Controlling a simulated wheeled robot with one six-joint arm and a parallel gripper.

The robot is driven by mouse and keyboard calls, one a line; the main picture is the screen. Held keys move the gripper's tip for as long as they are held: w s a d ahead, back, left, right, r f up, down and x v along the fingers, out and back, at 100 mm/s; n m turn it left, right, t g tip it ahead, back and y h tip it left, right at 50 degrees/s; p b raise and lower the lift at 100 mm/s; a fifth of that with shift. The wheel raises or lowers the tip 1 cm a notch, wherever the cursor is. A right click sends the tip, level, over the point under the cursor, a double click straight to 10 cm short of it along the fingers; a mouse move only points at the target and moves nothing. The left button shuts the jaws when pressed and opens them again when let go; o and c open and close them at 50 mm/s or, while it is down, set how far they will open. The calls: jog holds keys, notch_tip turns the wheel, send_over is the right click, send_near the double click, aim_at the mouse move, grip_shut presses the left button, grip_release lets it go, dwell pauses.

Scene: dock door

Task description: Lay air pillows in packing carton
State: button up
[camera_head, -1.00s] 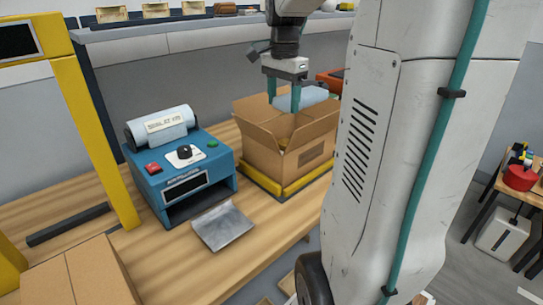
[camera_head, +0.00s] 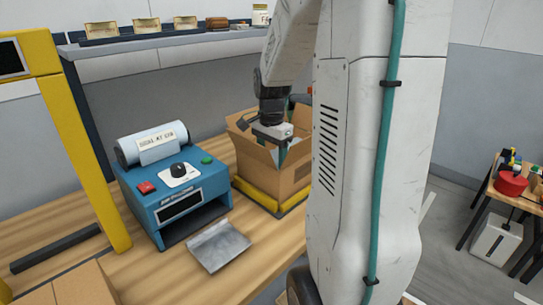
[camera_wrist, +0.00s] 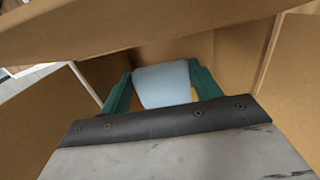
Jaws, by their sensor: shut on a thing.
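The open packing carton (camera_head: 288,179) stands on a yellow-edged platform on the wooden bench, with its flaps up. My gripper (camera_wrist: 163,88) is down inside the carton, its green fingers shut on a pale blue air pillow (camera_wrist: 162,82). In the wrist view the brown carton walls surround the gripper and pillow. In the head view the fingers and most of the pillow are hidden by the carton and my wrist. I cannot tell whether the pillow touches the carton floor.
A blue air pillow machine (camera_head: 175,190) with a film roll stands left of the carton. A grey metal tray (camera_head: 218,246) is at its front. A yellow frame (camera_head: 88,140) rises at the left. A closed carton (camera_head: 85,285) lies at the lower left.

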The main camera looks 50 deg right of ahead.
jog(key=shift+f, duration=0.45)
jog(key=o, duration=0.9)
jog(key=shift+o, duration=0.2)
notch_tip(320, 180, up, 12)
jog(key=s+a+r+n, duration=0.1)
jog(key=s+a+n, duration=0.25)
jog(key=a, duration=0.35)
jog(key=s+a+r+n, duration=0.1)
jog(key=s+a+n, duration=0.1)
jog(key=a+n, duration=0.45)
jog(key=s+a+f+n+t, duration=0.1)
jog(key=s+a+f+n, duration=0.3)
jog(key=s+a+n, duration=0.4)
jog(key=s+a, duration=0.3)
jog(key=shift+a+f+n, duration=0.3)
jog(key=shift+a+f, duration=0.05)
